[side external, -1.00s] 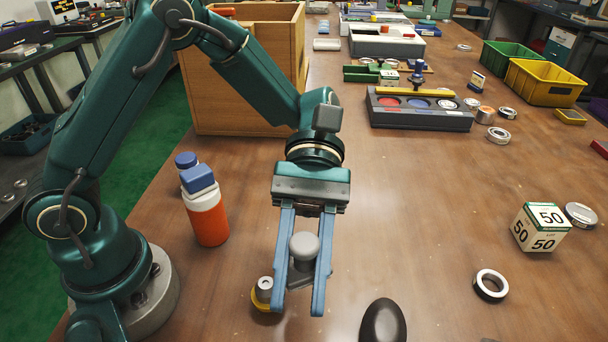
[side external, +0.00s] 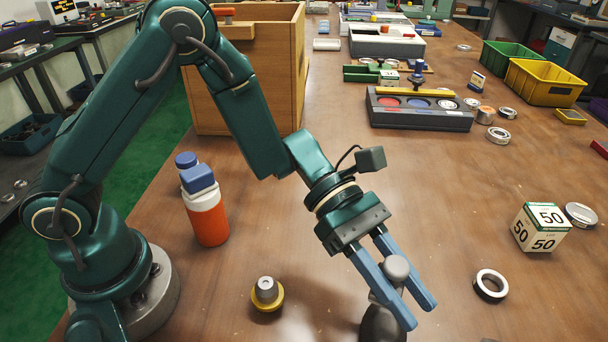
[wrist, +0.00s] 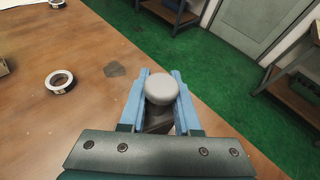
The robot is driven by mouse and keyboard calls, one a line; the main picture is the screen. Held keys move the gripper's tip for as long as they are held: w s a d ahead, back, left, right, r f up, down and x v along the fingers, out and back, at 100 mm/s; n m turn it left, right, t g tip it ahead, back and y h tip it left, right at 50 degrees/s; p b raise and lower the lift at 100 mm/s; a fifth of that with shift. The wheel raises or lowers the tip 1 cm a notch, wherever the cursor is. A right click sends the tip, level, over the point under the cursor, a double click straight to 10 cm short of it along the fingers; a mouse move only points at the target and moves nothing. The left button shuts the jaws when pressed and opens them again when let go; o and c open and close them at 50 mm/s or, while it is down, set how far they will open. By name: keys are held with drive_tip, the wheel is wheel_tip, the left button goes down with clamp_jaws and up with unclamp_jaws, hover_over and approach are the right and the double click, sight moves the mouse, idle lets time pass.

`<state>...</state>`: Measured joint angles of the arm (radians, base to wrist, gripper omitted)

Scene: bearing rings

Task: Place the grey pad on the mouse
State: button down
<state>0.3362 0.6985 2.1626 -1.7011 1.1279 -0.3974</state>
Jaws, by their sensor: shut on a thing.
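My gripper (side external: 402,308) is shut on the grey pad (side external: 397,267), a rounded light-grey knob between its two blue fingers. The pad also shows in the wrist view (wrist: 161,88), between the fingertips (wrist: 160,80). Whether the pad touches the mouse cannot be told.
A yellow-based piece with a grey top (side external: 267,293) stands left of my gripper. An orange and white bottle (side external: 207,215) stands farther left. A bearing ring (side external: 490,285) and a "50" box (side external: 540,227) are at the right. The table between the ring and the grey tray (side external: 418,112) is clear.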

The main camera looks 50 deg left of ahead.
drive_tip(key=shift+s+d+f, duration=0.2)
drive_tip(key=shift+d+f, duration=0.2)
drive_tip(key=shift+d, duration=0.15)
drive_tip(key=shift+s+d+f, duration=0.2)
drive_tip(key=shift+d+f, duration=0.15)
drive_tip(key=shift+d, duration=0.2)
drive_tip(key=shift+f, duration=1.9)
drive_tip(key=shift+f, duration=0.15)
drive_tip(key=c, duration=0.6)
unclamp_jaws()
